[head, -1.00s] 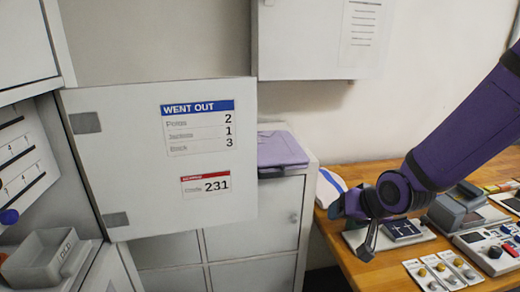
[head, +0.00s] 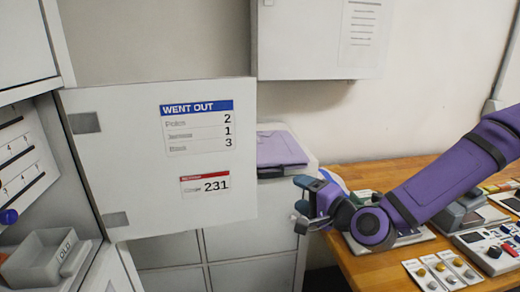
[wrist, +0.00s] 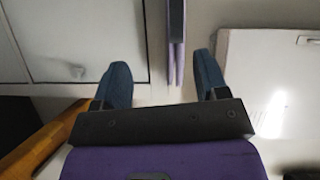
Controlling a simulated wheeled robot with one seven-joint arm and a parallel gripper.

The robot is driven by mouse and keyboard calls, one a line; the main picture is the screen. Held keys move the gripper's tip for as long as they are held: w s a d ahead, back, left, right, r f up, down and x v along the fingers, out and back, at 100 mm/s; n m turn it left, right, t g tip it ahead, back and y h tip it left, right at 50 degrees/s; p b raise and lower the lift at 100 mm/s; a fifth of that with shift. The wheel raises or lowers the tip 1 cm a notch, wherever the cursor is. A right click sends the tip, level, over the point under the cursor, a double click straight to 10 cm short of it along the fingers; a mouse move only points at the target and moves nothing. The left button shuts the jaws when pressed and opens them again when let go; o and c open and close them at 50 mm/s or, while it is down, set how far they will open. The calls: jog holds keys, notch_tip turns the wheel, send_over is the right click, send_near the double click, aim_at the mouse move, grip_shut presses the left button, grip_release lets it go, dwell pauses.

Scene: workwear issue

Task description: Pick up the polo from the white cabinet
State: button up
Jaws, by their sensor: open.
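The polo, a folded purple garment (head: 281,149), lies flat on top of the low white cabinet (head: 258,215), left of the table. Its left part is hidden behind an open door. My gripper (head: 303,204) is open and empty in front of the cabinet's right side, lower than the polo and apart from it. In the wrist view, the two blue fingers of my gripper (wrist: 160,78) are spread. Layered purple edges of the polo (wrist: 176,62) show beyond them, nearer the right finger, with a dark strip alongside.
The open white door (head: 150,215) with a "WENT OUT" notice stands left of the polo. A wall cabinet (head: 315,45) hangs above. The wooden table (head: 385,270) at right holds several devices. A grey bin (head: 40,262) is at lower left.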

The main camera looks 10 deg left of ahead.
aim_at(279, 169)
jog(key=shift+m+t, duration=0.7)
jog(key=shift+m, duration=0.1)
jog(key=shift+w+d+r+x, duration=0.15)
jog(key=shift+d+r+x, duration=0.1)
jog(key=shift+x, duration=1.55)
jog(key=shift+w+d+r+x, duration=0.1)
jog(key=shift+w+r+x, duration=0.1)
jog(key=shift+x, duration=1.65)
jog(key=shift+w+d+r+x, duration=0.15)
jog(key=shift+d+r+x, duration=0.1)
jog(key=shift+x, duration=1.55)
jog(key=c, duration=1.1)
jog(key=shift+r, duration=0.1)
jog(key=shift+c, duration=0.2)
